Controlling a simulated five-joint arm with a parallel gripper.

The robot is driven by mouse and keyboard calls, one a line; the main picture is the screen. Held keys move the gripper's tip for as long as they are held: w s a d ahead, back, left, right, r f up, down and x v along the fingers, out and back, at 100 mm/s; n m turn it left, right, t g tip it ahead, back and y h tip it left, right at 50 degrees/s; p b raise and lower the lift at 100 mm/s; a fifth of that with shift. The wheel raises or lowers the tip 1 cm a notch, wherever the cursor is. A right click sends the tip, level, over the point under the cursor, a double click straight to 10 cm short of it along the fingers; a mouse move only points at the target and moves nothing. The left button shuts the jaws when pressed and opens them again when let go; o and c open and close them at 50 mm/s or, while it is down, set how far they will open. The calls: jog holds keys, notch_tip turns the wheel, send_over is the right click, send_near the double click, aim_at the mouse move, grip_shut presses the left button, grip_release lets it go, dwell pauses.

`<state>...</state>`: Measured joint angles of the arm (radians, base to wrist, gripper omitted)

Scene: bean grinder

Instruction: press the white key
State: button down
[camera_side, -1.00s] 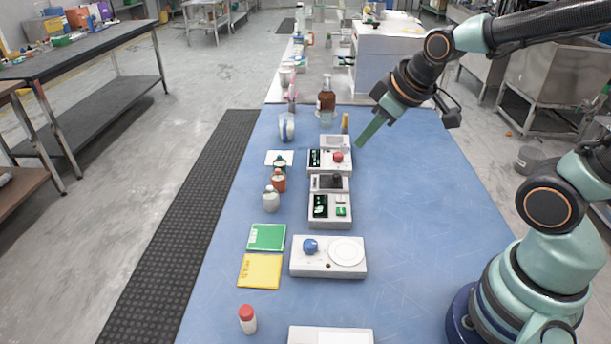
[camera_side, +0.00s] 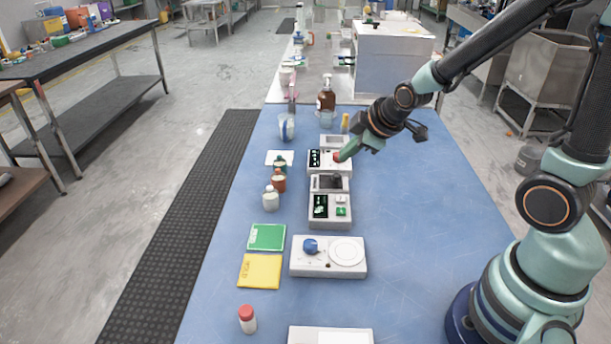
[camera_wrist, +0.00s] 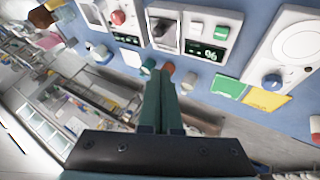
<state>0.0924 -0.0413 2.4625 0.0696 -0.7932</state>
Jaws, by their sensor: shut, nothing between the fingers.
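A light grey device with a lit display (camera_side: 320,205) stands mid-table. It has a small white key (camera_side: 341,199) and a green key (camera_side: 341,211). In the wrist view the white key (camera_wrist: 196,27) sits left of the green key (camera_wrist: 221,32). My gripper (camera_side: 343,156) is shut and empty. In the side view its tip overlaps the red knob (camera_side: 337,158) of the device behind; I cannot tell whether it touches. In the wrist view my shut fingers (camera_wrist: 166,75) point toward the bottles and do not cover the white key.
Small bottles (camera_side: 270,199) stand left of the devices. A scale-like unit with a blue knob (camera_side: 311,246) sits in front. Green (camera_side: 267,236) and yellow (camera_side: 260,271) packets lie to its left. A brown pump bottle (camera_side: 326,100) stands behind. The blue table (camera_side: 420,210) is clear on the right.

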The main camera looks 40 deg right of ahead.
aim_at(343, 199)
jog(key=shift+f, duration=4.4)
jog(key=shift+f, duration=0.15)
jog(key=shift+f, duration=0.3)
jog(key=shift+f, duration=0.45)
jog(key=shift+r, duration=0.9)
jog(key=shift+r, duration=2.5)
